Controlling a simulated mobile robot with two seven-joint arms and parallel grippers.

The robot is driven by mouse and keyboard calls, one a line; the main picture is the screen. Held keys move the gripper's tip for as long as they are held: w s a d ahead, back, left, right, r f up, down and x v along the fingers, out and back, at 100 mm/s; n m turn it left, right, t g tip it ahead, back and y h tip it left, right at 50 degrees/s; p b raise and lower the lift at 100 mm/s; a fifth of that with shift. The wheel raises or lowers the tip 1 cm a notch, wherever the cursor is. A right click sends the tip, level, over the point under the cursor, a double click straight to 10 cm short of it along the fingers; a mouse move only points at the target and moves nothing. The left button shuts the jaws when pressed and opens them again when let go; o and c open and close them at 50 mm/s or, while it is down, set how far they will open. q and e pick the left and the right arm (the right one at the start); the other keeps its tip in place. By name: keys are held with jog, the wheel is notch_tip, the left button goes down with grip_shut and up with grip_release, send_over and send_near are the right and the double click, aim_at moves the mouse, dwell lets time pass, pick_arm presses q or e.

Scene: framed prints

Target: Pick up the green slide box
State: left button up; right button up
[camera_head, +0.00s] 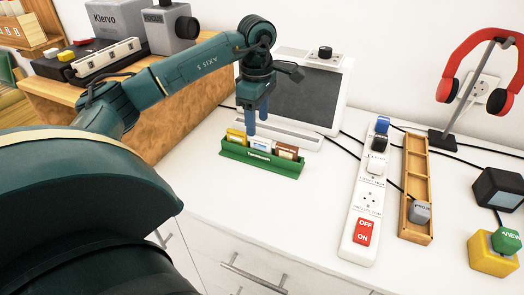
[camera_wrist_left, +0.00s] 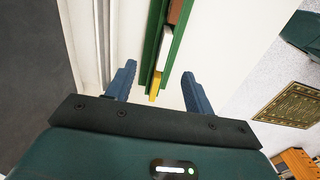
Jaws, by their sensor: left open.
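The green slide box (camera_head: 284,169) is a long low tray on the white desk, in front of the grey-screened device. It holds a yellow, a white and a brown piece side by side. My left gripper (camera_head: 257,130) is open and points down over the back of the box near its yellow-and-white end. In the left wrist view, the green box (camera_wrist_left: 152,44) runs between and beyond the two blue fingers of the gripper (camera_wrist_left: 160,84), with a gap on each side. Nothing is held. My right gripper is in neither view.
A white screen device (camera_head: 306,90) stands close behind the box. To the right are a white power strip (camera_head: 352,228), a wooden tray (camera_head: 414,178), a red headphone stand (camera_head: 474,95) and a yellow button box (camera_head: 489,255). A wooden shelf (camera_head: 180,120) stands left. The desk before the box is clear.

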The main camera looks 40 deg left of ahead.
aim_at(261, 138)
pick_arm(q)
notch_tip(261, 138, down, 3)
jog(key=shift+f, duration=0.1)
jog(key=f, duration=0.2)
jog(key=d+f, duration=0.1)
jog(key=f, duration=0.1)
jog(key=shift+d+b, duration=0.1)
jog(key=shift+b, duration=0.25)
jog(key=shift+f, duration=0.65)
jog(key=shift+c, duration=0.4)
jog(key=shift+r, duration=0.1)
grip_shut()
